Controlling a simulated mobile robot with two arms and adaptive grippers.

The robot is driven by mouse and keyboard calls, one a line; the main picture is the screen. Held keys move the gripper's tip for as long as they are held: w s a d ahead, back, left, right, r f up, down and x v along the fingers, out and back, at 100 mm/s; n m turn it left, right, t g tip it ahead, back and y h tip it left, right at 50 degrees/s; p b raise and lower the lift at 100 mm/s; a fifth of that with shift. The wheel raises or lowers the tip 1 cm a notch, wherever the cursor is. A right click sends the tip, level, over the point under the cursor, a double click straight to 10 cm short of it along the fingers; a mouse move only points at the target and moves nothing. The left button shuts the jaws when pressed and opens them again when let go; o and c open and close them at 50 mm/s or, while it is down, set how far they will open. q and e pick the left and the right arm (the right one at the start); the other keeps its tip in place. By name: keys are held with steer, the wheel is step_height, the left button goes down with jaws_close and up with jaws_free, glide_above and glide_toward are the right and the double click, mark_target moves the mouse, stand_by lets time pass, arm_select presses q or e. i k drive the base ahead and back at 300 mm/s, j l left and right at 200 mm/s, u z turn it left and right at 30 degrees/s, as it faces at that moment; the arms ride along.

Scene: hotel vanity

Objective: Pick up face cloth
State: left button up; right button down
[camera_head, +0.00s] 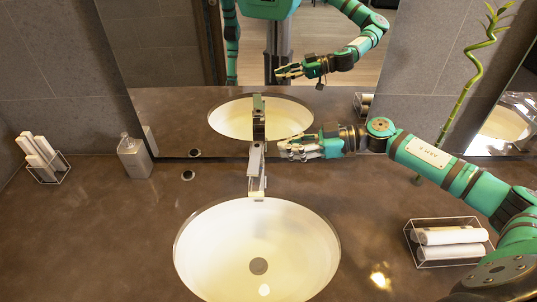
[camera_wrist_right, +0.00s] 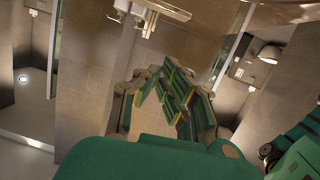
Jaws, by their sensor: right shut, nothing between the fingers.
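Two white rolled cloths (camera_head: 450,236) lie in a clear wire-edged holder (camera_head: 412,246) on the counter, right of the sink. More white rolls (camera_head: 38,152) stand in a similar holder at the far left; I cannot tell which is the face cloth. My right gripper (camera_head: 288,148) is shut and empty, pointing left beside the faucet at the back of the counter. It is well away from both holders. The right wrist view shows its fingers (camera_wrist_right: 163,80) together, with no cloth in view. My left gripper is not directly in view.
The sink (camera_head: 257,205) fills the middle of the brown counter (camera_head: 110,235), with the faucet (camera_head: 257,168) behind it. A bottle (camera_head: 134,157) stands at the back left. A green plant stem (camera_head: 464,90) rises at the right. A mirror (camera_head: 180,100) covers the back wall.

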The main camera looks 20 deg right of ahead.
mark_target(435, 237)
steer(key=k, duration=2)
